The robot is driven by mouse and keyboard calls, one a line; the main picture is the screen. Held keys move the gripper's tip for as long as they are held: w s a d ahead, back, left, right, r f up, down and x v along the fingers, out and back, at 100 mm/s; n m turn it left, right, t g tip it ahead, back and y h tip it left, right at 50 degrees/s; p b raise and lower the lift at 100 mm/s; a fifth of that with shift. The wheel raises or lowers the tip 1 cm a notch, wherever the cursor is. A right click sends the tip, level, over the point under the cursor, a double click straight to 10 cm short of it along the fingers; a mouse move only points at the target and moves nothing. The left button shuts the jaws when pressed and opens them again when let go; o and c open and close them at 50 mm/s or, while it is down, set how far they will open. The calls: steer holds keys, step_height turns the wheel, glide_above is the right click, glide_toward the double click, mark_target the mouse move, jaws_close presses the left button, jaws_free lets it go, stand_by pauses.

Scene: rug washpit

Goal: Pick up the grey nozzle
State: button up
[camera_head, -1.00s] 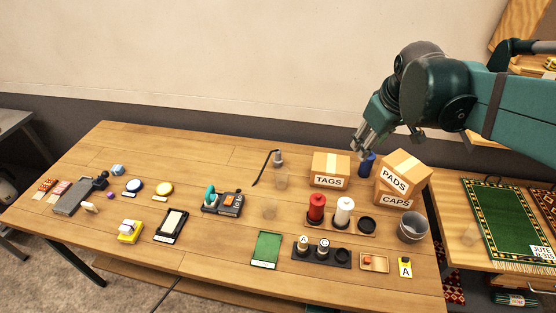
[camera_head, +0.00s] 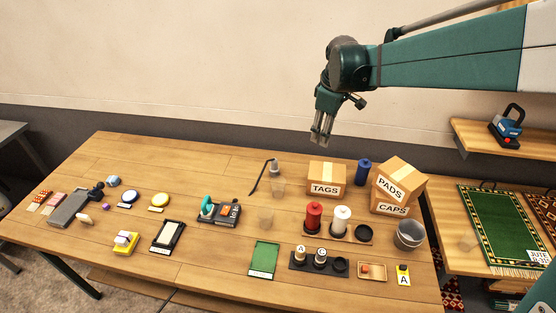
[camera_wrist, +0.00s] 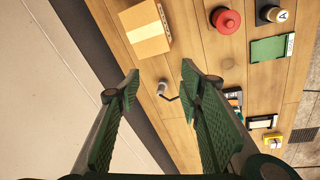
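The grey nozzle (camera_head: 274,168) stands near the back edge of the wooden table, left of the TAGS box, with a thin dark bent tube running from it to the left. It also shows in the wrist view (camera_wrist: 163,88), between and beyond my fingertips. My gripper (camera_head: 321,140) is above the back of the table, higher than the nozzle and to its right in the head view. In the wrist view its green-padded fingers (camera_wrist: 160,75) are spread apart with nothing between them.
The TAGS box (camera_head: 326,178) stands right of the nozzle, with a blue bottle (camera_head: 363,172) and the PADS box (camera_head: 398,180) further right. Bare tabletop lies to the nozzle's left.

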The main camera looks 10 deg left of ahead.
steer(key=w+a+f+n+g, duration=0.1)
steer(key=w+a+f+n, duration=0.4)
steer(key=w+a+f, duration=0.5)
steer(key=n+g, duration=0.2)
steer(key=n, duration=0.1)
glide_above(274, 159)
steer(key=shift+h, duration=0.3)
step_height(274, 159, down, 11)
steer(key=shift+w+f, duration=0.1)
steer(key=shift+f, duration=0.1)
steer(key=shift+a+f, duration=0.15)
steer(key=shift+f, duration=0.05)
steer(key=shift+f, duration=1.3)
steer(key=shift+f, duration=0.1)
steer(key=shift+f, duration=2.5)
